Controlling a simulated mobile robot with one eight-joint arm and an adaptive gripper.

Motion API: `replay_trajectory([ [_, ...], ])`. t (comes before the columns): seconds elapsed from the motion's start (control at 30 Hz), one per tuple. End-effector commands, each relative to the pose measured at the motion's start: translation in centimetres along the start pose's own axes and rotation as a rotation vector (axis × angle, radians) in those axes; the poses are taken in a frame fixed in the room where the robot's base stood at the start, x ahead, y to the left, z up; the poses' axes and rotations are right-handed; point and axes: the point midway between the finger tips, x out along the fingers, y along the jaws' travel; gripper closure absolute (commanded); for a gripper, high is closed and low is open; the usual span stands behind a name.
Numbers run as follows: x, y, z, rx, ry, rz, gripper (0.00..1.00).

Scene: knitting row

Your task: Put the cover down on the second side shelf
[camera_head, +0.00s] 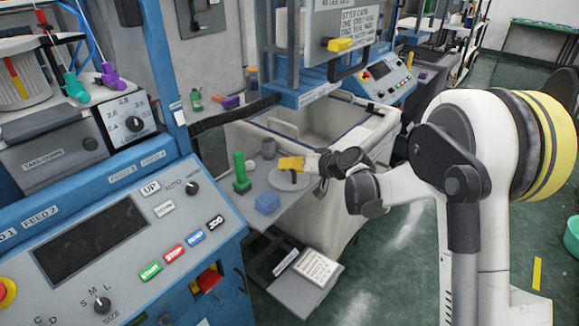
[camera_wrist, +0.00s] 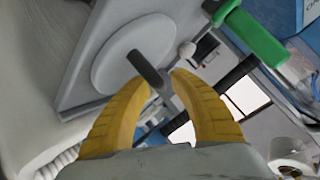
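The cover (camera_head: 289,181) is a round grey disc with a dark upright handle. It lies on the grey side shelf (camera_head: 290,203) beside the blue machine. In the wrist view the disc (camera_wrist: 120,58) lies flat on the shelf plate (camera_wrist: 82,88), and its handle (camera_wrist: 148,68) points up toward my fingers. My gripper (camera_wrist: 166,82) has two curved yellow fingers, with the handle's end between their tips. A gap shows between the tips, so it looks open. In the head view my gripper (camera_head: 289,163) is just above the cover and partly hides it.
A lower shelf with a printed sheet (camera_head: 317,267) is below. The machine's control panel (camera_head: 110,220) borders the left; open floor lies right.

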Motion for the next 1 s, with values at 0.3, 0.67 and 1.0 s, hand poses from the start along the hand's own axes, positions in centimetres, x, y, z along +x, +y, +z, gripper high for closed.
replay_trajectory([
  [0.3,-3.9,-0.3,-0.5,0.002,0.001,0.001,0.73],
  [0.67,-11.0,-0.2,-0.3,0.001,0.001,0.002,0.73],
  [1.0,-12.7,-0.5,-0.1,0.000,-0.009,0.012,0.73],
])
